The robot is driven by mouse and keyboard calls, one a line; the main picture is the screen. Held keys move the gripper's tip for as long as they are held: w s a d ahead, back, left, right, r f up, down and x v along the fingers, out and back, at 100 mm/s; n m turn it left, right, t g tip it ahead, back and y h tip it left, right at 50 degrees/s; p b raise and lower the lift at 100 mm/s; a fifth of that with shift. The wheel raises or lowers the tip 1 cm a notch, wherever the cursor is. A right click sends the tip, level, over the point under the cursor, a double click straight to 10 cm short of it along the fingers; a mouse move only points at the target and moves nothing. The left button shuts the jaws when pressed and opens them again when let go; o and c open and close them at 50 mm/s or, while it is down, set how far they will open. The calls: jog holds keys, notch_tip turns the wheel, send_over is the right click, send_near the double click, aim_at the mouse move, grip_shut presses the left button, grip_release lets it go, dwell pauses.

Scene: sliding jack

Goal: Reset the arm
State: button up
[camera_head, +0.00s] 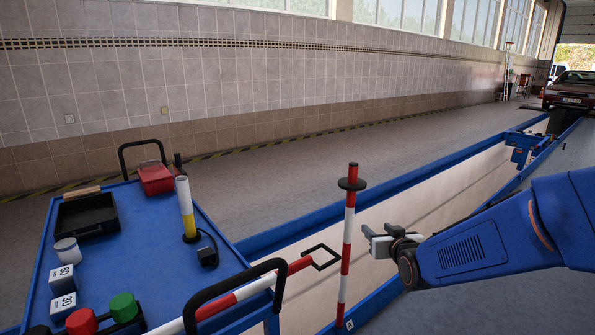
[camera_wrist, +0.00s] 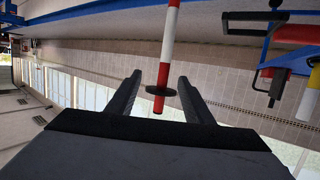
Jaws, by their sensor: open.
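My gripper (camera_head: 377,238) is on the right side of the head view, at the end of my blue arm. It is open and points left, with nothing seen between its fingers. In the wrist view its two dark fingers (camera_wrist: 159,90) stand apart. A red and white striped pole (camera_head: 348,222) stands upright just left of the gripper in the head view, with a black disc near its top. In the wrist view the pole (camera_wrist: 170,45) appears between the finger directions, its disc near the fingertips. I cannot tell how far the pole is from the fingers.
A blue cart (camera_head: 130,235) at the left carries a black tray (camera_head: 88,222), a red box (camera_head: 156,178), a yellow and white cylinder (camera_head: 186,207) and weights. A red and white bar (camera_head: 262,284) juts from it toward the pole. A blue-edged pit (camera_head: 420,215) runs behind.

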jog(key=s+d+g, duration=0.2)
jog(key=s+g, duration=0.3)
jog(key=s, duration=0.9)
jog(key=shift+s+d+h, duration=0.15)
jog(key=shift+h, duration=0.25)
jog(key=s+g, duration=0.1)
jog(key=s, duration=0.5)
jog(key=s+g, duration=0.2)
jog(key=s, duration=0.5)
jog(key=s+d+g, duration=0.1)
jog(key=s+g, duration=0.1)
jog(key=s, duration=0.5)
jog(key=shift+s+f+m, duration=0.15)
jog(key=shift+f+m, duration=0.25)
jog(key=shift+c, duration=0.2)
